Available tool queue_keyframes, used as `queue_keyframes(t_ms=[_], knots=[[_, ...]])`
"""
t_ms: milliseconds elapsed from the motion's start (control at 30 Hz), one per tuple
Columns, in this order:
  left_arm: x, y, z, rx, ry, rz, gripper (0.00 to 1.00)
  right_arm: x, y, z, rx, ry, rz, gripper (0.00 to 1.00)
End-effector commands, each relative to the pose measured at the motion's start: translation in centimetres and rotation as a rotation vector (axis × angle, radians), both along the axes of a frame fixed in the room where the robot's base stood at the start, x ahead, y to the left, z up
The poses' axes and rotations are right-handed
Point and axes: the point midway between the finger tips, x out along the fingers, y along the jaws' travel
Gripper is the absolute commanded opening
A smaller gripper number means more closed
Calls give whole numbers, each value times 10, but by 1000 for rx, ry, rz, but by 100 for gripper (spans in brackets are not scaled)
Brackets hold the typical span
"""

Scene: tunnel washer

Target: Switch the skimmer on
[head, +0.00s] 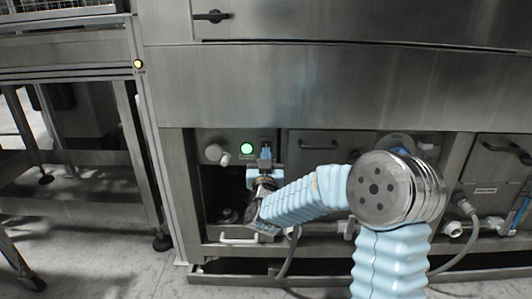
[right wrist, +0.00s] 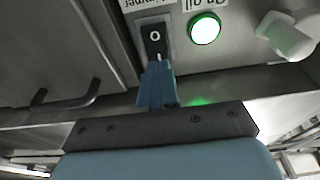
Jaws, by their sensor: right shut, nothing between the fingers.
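The skimmer switch (right wrist: 154,38) is a black rocker with a white O on it, set in the steel panel under an upside-down, partly cut-off label in the right wrist view. My right gripper (right wrist: 157,74) is shut and empty. Its blue fingertips are at the lower edge of the rocker in that view and cover part of it; I cannot tell whether they touch. In the head view the right gripper (head: 265,154) is in front of the panel, just right of a lit green lamp (head: 246,147). My left gripper is not in view.
The lamp also glows in the right wrist view (right wrist: 204,28). A grey knob (right wrist: 287,37) sticks out beside it. A drawer with a bar handle (head: 319,144) is right of the panel. An open recess lies below it, with a white-handled tray (head: 238,237).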

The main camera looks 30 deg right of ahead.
Motion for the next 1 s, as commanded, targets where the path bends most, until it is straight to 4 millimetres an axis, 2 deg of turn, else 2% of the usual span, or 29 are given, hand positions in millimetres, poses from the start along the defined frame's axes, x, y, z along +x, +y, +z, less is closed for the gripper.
queue_keyframes(t_ms=[200, 567, 667, 733, 800, 1000], knots=[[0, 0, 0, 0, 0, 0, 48, 13, -8, 3, 0, 0, -1, 0], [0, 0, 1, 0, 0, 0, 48, 14, -9, 4, 1, 1, 0, 0], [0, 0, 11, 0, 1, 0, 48, 16, -9, 10, 12, 21, 1, 0], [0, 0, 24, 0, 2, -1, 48, 19, -11, 16, 32, 53, 0, 0], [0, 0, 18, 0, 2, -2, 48, 20, -11, 7, 37, 61, 1, 0], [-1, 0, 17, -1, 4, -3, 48, 19, -12, 6, 37, 62, 0, 0]])
